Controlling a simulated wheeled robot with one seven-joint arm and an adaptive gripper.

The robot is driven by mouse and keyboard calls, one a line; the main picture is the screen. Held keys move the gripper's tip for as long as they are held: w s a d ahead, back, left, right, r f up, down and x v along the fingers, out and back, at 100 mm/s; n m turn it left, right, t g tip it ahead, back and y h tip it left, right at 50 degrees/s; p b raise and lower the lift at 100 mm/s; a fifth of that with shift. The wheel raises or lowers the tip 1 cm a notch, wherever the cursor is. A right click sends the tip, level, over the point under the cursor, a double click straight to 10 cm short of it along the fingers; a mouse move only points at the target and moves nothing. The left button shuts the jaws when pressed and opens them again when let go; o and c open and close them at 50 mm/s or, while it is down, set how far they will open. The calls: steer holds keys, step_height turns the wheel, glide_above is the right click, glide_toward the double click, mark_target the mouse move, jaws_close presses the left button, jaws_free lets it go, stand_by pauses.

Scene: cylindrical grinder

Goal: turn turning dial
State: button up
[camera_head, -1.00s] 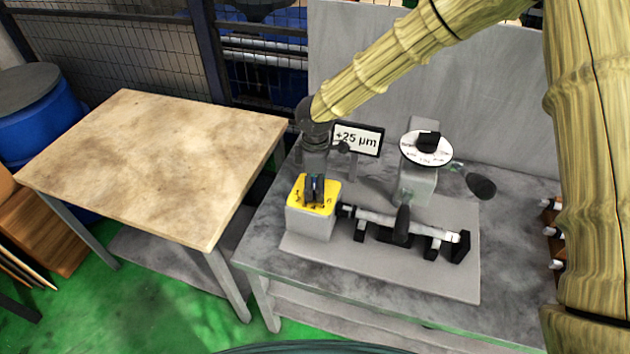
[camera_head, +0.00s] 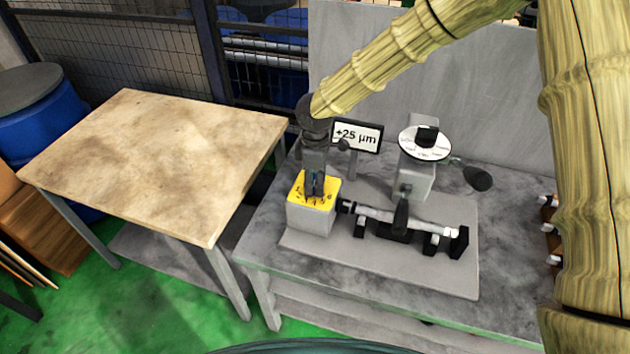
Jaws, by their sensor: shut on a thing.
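A grey box with a yellow numbered top (camera_head: 327,197) stands at the left of the grinder base plate. The dial on this top is mostly hidden by my gripper. My gripper (camera_head: 315,190) points down onto the middle of the yellow top and is shut on the dial. A second dial, a round white disc with a black knob (camera_head: 427,137), sits on a grey post (camera_head: 416,178) to the right. A display reading "+25 µm" (camera_head: 357,135) stands behind the yellow-topped box.
A workpiece shaft (camera_head: 405,217) lies across black supports right of the box. A black lever (camera_head: 401,214) and an oval dark paddle (camera_head: 478,178) stick out nearby. A bare-topped table (camera_head: 150,160) stands at left. A grey panel (camera_head: 480,90) rises behind.

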steer(key=shift+w+r+m+b, duration=0.15)
steer(key=shift+m+b, duration=0.3)
steer(key=shift+m, duration=0.9)
steer(key=shift+r+m+b, duration=0.1)
steer(key=shift+m+b, duration=0.35)
steer(key=shift+m, duration=0.9)
steer(key=o, duration=1)
steer(key=shift+f, duration=0.1)
step_height(320, 180, up, 12)
